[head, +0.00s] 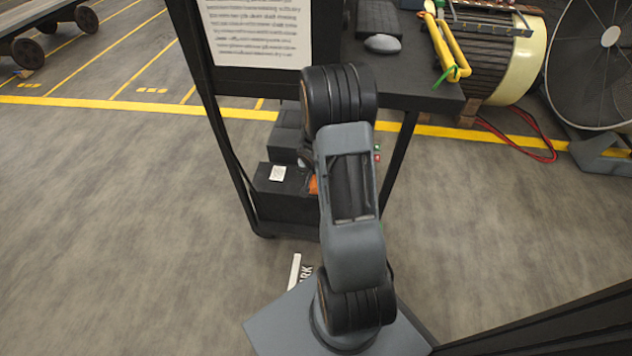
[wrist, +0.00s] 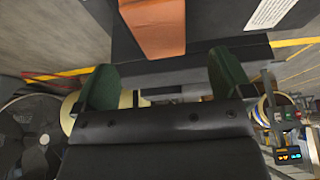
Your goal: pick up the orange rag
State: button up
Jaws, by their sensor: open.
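The orange rag (wrist: 155,27) is at the top of the wrist view, lying over a dark surface and cut off by the picture's top edge. In the head view only a small sliver of the rag (head: 313,186) shows beside my arm, by the dark boxes low in the stand. My gripper (wrist: 165,80) shows two green fingers spread wide apart with nothing held between them. In the wrist picture the rag is just above the gap between the fingertips, apart from them. My arm hides the gripper in the head view.
A dark box (head: 272,200) with a white label is low inside the black stand (head: 222,150). The stand's top (head: 425,92) holds a grey mouse (head: 382,44) and overhangs this area. A large fan (head: 600,60) is at right.

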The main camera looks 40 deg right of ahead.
jog(key=shift+b+x, duration=1.2)
jog(key=shift+x, duration=2.6)
jog(key=shift+c, duration=0.4)
jog(key=shift+s, duration=0.1)
jog(key=c, duration=0.9)
